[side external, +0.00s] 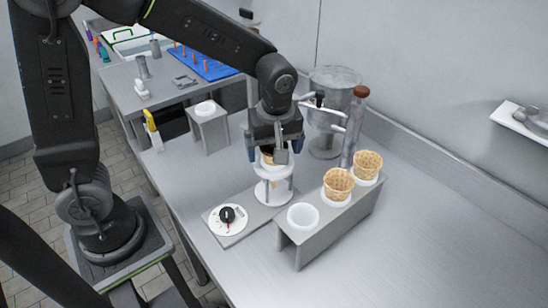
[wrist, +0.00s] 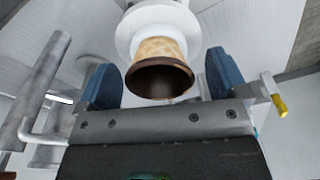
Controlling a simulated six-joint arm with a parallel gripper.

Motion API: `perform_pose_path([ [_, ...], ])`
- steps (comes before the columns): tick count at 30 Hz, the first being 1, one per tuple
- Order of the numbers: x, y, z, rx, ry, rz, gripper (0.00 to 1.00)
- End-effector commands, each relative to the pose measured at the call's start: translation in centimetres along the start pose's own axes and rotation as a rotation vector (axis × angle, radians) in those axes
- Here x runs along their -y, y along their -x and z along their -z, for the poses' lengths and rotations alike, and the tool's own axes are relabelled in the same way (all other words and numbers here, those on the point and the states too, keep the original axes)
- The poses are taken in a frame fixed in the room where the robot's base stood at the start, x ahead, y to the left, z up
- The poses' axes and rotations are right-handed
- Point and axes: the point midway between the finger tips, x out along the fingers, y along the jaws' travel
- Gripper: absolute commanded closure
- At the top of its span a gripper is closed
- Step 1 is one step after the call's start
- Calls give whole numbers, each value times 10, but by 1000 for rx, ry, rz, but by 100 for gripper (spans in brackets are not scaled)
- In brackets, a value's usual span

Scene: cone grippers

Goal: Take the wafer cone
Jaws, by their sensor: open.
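The wafer cone (wrist: 158,52) has a dark brown rim and stands in a white ring holder (wrist: 125,38). In the side external view only part of the cone (side external: 268,157) shows beneath my gripper, in the round white stand (side external: 272,192). My gripper (side external: 275,147) is open, right above the stand. In the wrist view, my gripper's blue fingers (wrist: 160,80) lie on either side of the cone's brown rim, with gaps visible on both sides.
A grey rack (side external: 338,228) to the right holds two woven waffle cups (side external: 338,184) and an empty white ring (side external: 303,216). A dial (side external: 228,216) sits left of the stand. The right counter is clear.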

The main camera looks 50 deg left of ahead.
Motion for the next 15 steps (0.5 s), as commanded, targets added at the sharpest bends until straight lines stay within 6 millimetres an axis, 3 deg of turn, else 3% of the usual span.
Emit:
perform_pose_path([
  [7,0,-1,0,0,0,-1,9],
  [15,0,-1,0,0,0,-1,35],
])
